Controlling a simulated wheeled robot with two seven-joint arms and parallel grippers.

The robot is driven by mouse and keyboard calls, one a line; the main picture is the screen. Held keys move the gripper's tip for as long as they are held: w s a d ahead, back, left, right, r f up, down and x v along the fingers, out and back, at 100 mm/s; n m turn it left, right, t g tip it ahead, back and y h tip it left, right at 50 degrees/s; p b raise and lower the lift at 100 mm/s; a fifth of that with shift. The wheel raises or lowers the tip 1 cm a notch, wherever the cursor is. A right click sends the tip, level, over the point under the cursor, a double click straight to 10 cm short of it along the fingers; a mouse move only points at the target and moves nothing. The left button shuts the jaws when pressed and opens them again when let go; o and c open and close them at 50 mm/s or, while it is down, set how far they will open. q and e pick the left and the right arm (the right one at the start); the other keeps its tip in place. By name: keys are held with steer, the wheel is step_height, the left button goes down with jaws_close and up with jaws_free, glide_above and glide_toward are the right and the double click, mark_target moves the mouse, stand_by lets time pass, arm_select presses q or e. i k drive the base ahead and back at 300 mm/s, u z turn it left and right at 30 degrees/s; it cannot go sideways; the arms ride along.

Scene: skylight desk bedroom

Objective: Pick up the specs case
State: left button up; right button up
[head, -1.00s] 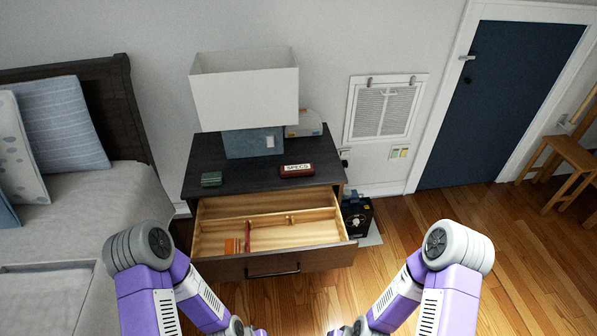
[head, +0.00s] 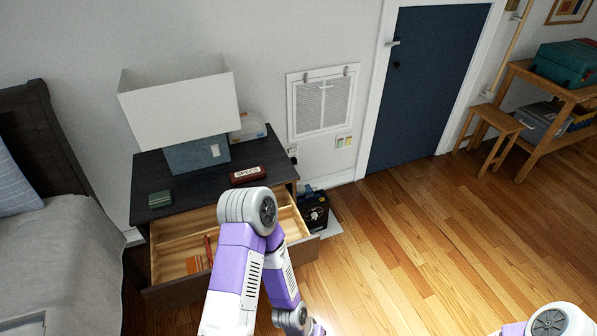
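The specs case (head: 247,175) is a small dark red box with a white label reading SPECS. It lies on the dark top of the nightstand (head: 185,189), near the front right edge. My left arm rises in front of the open drawer, below the case and apart from it. Its gripper is at or beyond the bottom edge, and its fingers cannot be made out. Only a link of my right arm shows at the bottom right corner; its gripper is out of view.
The drawer (head: 165,263) is pulled out, with orange items inside. A white-shaded lamp (head: 180,103) and a small green box (head: 160,199) stand on the nightstand. A bed (head: 62,240) is at the left. A black box (head: 314,210) sits on the floor. Open wooden floor lies right.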

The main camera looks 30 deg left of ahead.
mark_target(238, 177)
steer(key=z, duration=0.1)
steer(key=i, duration=3.1)
steer(key=u, duration=4.15)
